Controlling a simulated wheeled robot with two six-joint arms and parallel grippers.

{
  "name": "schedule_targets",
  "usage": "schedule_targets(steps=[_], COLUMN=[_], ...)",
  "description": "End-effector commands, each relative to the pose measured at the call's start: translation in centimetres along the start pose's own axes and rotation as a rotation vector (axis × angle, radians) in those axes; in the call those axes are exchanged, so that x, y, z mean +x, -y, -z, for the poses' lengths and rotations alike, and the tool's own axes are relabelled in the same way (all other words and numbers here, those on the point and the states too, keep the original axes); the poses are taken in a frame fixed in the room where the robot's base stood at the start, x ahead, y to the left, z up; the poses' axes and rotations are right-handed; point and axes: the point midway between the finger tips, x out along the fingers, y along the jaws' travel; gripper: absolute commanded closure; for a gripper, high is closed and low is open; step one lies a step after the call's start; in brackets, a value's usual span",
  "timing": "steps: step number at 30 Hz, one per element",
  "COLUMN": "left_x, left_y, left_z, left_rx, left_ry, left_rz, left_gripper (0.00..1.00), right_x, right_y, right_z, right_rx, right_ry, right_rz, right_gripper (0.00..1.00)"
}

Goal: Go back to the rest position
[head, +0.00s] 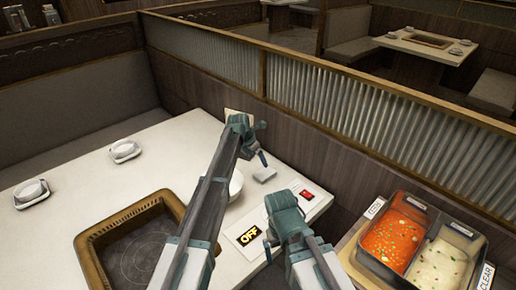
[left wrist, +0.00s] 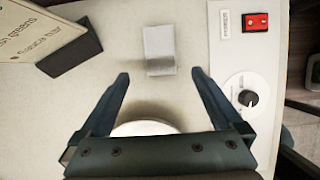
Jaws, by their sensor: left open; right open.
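My left gripper (head: 262,140) is above the far right part of the white table (head: 85,176). In the left wrist view its two fingers (left wrist: 158,78) are spread wide with nothing between them. A small pale block (left wrist: 160,50) lies on the table beyond the fingertips. A white bowl (head: 236,185) is partly hidden behind my left arm; its rim (left wrist: 145,127) shows under the gripper body in the left wrist view.
A red switch (head: 307,195) and a knob (left wrist: 248,98) sit at the table's right end. A pan of red sauce (head: 393,240) and one of pale sauce (head: 438,266) stand at the right. A framed grill (head: 95,235) is at front left. A partition (head: 330,100) stands behind.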

Motion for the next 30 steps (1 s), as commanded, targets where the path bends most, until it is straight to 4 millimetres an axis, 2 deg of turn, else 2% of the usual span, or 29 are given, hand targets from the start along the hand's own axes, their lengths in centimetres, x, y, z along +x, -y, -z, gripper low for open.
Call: schedule_targets(steps=[5, 11, 30], left_x=[0.6, 2.3, 10.9], left_y=[0.0, 0.0, 0.0], left_z=[0.0, 0.1, 0.1], left_rx=[0.000, 0.000, 0.001], left_ry=[0.000, 0.000, 0.000], left_rz=[0.000, 0.000, 0.000], left_gripper=[0.00, 0.00, 0.00], right_x=[0.6, 2.1, 10.1], right_y=[0.1, 0.2, 1.0], right_z=[0.0, 0.1, 0.6], right_rx=[0.000, 0.000, -0.001], right_ry=[0.000, 0.000, 0.000], right_rz=[0.000, 0.000, 0.000], right_gripper=[0.00, 0.00, 0.00])
